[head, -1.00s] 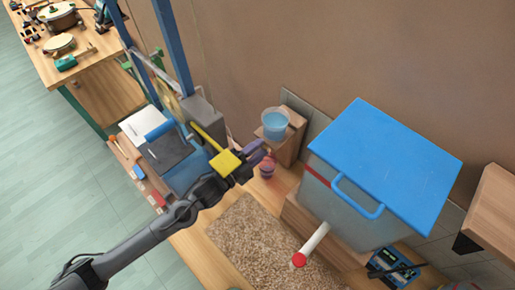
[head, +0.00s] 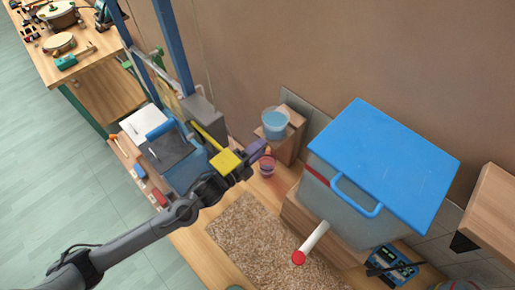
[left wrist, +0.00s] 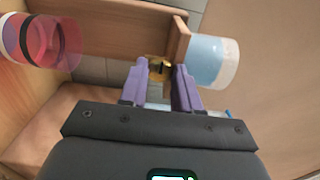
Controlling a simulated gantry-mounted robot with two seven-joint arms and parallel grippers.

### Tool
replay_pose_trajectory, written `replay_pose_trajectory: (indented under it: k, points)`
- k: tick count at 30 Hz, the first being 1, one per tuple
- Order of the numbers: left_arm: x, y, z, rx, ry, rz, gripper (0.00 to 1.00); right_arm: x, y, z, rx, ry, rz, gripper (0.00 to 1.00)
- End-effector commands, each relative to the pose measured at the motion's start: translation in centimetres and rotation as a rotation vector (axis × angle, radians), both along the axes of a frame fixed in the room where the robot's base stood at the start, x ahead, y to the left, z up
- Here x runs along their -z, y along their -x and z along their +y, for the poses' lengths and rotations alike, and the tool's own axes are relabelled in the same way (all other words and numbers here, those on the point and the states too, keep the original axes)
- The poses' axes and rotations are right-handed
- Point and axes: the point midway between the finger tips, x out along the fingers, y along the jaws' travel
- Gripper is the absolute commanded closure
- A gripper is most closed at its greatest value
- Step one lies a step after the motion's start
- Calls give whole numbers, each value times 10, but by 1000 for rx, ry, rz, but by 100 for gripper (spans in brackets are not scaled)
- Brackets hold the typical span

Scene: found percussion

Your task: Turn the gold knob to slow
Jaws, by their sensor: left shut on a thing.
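My left gripper (head: 261,150) reaches in toward the wooden stand under the clear blue cup. In the left wrist view its two purple fingers (left wrist: 161,80) are shut on the gold knob (left wrist: 158,66). The knob is a small brassy piece with a dark mark on its face, sitting beside the edge of a wooden board. In the head view the gripper hides the knob. I cannot read a slow mark or tell the knob's setting. My right gripper is not in view.
A clear blue cup (head: 275,122) stands just behind the fingers, and a pink-purple cup (head: 267,167) stands close by. A large box with a blue lid (head: 385,165) is to the right. A yellow pad (head: 225,160) lies beside the wrist. A brown textured mat (head: 255,230) covers the front.

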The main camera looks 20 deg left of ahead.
Motion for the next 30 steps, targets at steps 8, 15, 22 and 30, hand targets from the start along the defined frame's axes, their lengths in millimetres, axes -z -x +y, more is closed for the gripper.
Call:
replay_pose_trajectory:
  k: [8, 15, 22, 30]
  points:
    - [0, 0, 0, 0, 1, 1, 64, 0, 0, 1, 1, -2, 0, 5]
    - [0, 0, 0, 0, 1, 0, 44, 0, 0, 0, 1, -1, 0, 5]
    - [1, 2, 1, 0, 1, 1, 44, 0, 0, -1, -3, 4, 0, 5]
    - [2, 29, 12, 1, 0, 3, 44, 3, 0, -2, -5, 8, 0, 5]
